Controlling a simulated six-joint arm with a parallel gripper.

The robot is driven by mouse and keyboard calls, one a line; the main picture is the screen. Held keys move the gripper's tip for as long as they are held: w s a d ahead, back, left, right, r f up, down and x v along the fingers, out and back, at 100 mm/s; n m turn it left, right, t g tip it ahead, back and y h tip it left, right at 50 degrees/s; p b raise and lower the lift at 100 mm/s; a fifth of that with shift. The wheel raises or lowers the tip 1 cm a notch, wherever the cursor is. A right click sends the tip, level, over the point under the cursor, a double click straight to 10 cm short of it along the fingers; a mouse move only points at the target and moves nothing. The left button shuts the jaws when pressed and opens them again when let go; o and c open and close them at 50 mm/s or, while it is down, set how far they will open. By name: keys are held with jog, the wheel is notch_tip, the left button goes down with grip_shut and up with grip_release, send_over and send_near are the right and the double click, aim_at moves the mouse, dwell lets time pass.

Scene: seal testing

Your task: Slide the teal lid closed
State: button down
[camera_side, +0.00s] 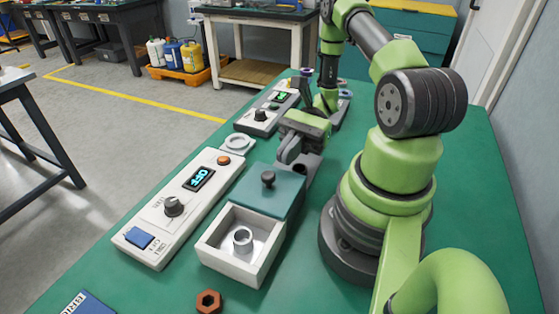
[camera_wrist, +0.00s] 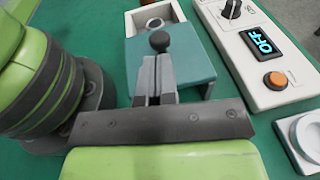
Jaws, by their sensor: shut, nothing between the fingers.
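The teal lid (camera_side: 262,197) covers the far part of a pale box (camera_side: 225,262), leaving the near part open. A grey ring-shaped part (camera_side: 243,240) sits inside the open part. A dark round knob (camera_side: 268,178) stands on the lid; the wrist view also shows the knob (camera_wrist: 159,41) and the lid (camera_wrist: 192,58). My gripper (camera_side: 284,154) is shut and empty, at the far side of the knob. In the wrist view my gripper's fingertips (camera_wrist: 154,60) point at the knob, overlapping the lid; whether they touch it I cannot tell.
A control unit (camera_side: 175,222) with an OFF display, dial and orange button stands left of the box. A pale round fixture (camera_side: 237,143) and a second unit (camera_side: 262,112) are behind it. An orange hex nut (camera_side: 208,301) lies in front. My arm base is right of the box.

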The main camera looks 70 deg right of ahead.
jog(key=shift+x, duration=1.45)
jog(key=a, duration=1)
jog(key=shift+s+a, duration=0.1)
jog(key=shift+a, duration=0.2)
notch_tip(320, 180, up, 3)
send_over(280, 178)
jog(key=s+d, duration=0.2)
jog(key=d, duration=0.2)
jog(key=s+a+r+n+t+h, duration=0.1)
jog(key=a+r+n+t+h, duration=0.1)
jog(key=a+r+n+h, duration=0.2)
jog(key=a+r+n+t+h, duration=0.2)
jog(key=a+r+n+h, duration=0.2)
jog(key=r+n+h, duration=0.5)
notch_tip(280, 178, up, 8)
jog(key=n, duration=0.2)
jog(key=shift+s+a+n+t+h, duration=0.3)
jog(key=shift+s+a+n+h, duration=0.05)
jog(key=shift+a+n+h, duration=0.05)
